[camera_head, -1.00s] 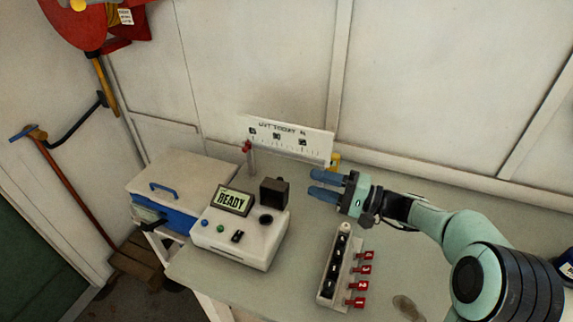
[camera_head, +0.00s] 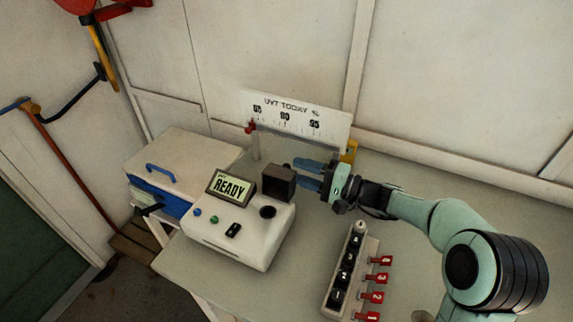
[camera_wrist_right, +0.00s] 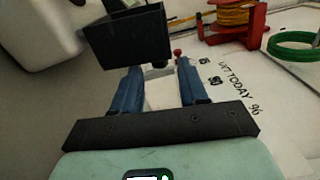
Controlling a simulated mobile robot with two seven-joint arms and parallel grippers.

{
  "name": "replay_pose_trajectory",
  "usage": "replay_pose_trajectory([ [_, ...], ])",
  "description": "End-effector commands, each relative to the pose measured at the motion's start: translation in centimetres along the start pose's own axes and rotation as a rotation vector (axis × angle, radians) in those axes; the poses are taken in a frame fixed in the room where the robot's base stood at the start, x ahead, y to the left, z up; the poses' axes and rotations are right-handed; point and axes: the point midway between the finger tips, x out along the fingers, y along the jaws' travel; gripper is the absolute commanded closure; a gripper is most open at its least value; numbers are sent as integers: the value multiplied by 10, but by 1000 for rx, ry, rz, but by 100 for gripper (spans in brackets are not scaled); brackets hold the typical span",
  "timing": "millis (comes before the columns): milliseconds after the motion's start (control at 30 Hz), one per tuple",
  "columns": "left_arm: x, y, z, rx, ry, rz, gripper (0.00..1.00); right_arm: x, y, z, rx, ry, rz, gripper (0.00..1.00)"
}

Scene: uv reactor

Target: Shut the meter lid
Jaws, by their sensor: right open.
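The white meter (camera_head: 240,245) stands on the bench with a lit READY display (camera_head: 231,188). Its dark box-shaped lid (camera_head: 279,183) stands raised behind the round dark opening (camera_head: 267,212), so it is open. My right gripper (camera_head: 298,174) is open, its blue fingers pointing left close to the right side of the lid. In the right wrist view the dark lid (camera_wrist_right: 128,38) shows just beyond the blue fingertips (camera_wrist_right: 159,68), with nothing visibly held between them. I cannot tell whether a finger touches the lid. My left gripper is not in view.
A white scale board (camera_head: 297,120) stands behind the meter, with a red-topped post (camera_head: 252,130) at its left. A rack of dark vials (camera_head: 345,275) with red numbered tags is at front right. A blue-and-white case (camera_head: 175,170) is at left. Bench between meter and rack is clear.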

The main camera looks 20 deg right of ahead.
Motion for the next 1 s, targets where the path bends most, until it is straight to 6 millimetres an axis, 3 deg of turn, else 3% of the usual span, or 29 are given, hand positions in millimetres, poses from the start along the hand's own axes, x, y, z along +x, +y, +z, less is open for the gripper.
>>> replay_pose_trajectory([
  [100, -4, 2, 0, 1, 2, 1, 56, 22, -1, 1, 0, -2, -1, 57],
  [300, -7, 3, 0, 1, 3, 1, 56, 43, 0, 0, 1, 0, 0, 57],
  [667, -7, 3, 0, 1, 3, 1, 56, 47, 0, 0, 0, 1, 0, 57],
  [800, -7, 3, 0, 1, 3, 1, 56, 47, 0, 0, 0, 1, 0, 100],
  [1000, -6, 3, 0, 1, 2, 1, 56, 47, 0, 0, -2, 1, 0, 100],
])
